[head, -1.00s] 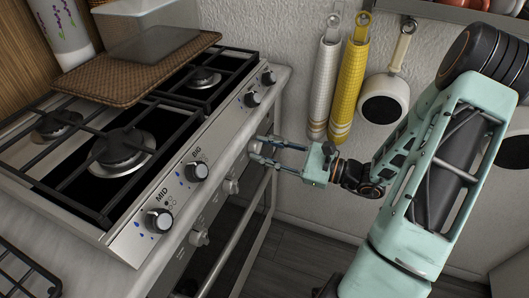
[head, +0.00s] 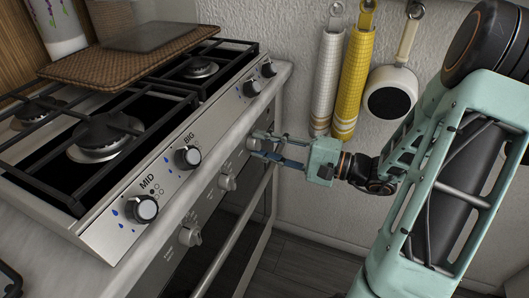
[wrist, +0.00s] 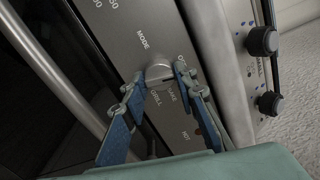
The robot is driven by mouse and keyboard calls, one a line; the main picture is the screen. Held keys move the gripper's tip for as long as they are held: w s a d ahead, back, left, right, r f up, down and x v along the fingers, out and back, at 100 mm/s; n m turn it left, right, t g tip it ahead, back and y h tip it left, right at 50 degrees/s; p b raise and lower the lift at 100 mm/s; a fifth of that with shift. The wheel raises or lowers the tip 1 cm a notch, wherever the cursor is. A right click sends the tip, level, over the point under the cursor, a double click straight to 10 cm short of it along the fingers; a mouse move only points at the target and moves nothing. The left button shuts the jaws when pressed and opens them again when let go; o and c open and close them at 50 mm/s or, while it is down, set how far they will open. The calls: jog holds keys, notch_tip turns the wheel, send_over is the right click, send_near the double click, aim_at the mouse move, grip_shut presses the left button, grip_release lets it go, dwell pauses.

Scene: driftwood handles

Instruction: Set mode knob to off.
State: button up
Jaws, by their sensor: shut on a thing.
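The mode knob (wrist: 158,73) is a pale metal knob on the oven's front panel, under the printed word MODE in the wrist view. My gripper (wrist: 160,78) is shut on it, with one blue-padded finger on each side. Printed labels around the knob include BAKE and GRILL; another label beside the right finger is partly covered. The knob's pointer direction is hard to tell. In the head view, my gripper (head: 262,147) reaches in from the right to the far end of the panel, and its fingers mostly hide the knob.
Two other oven knobs (head: 227,182) (head: 190,234) sit nearer along the same panel. Black stove knobs (head: 187,157) line the edge above. The oven handle bar (head: 232,237) runs below. Towels (head: 350,85) and a pan (head: 391,95) hang on the wall behind my gripper.

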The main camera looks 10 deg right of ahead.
jog(key=shift+n+b, duration=0.85)
jog(key=shift+n, duration=0.25)
jog(key=o, duration=1.2)
jog(key=shift+c, duration=0.2)
jog(key=shift+d, duration=0.1)
jog(key=v, duration=1.2)
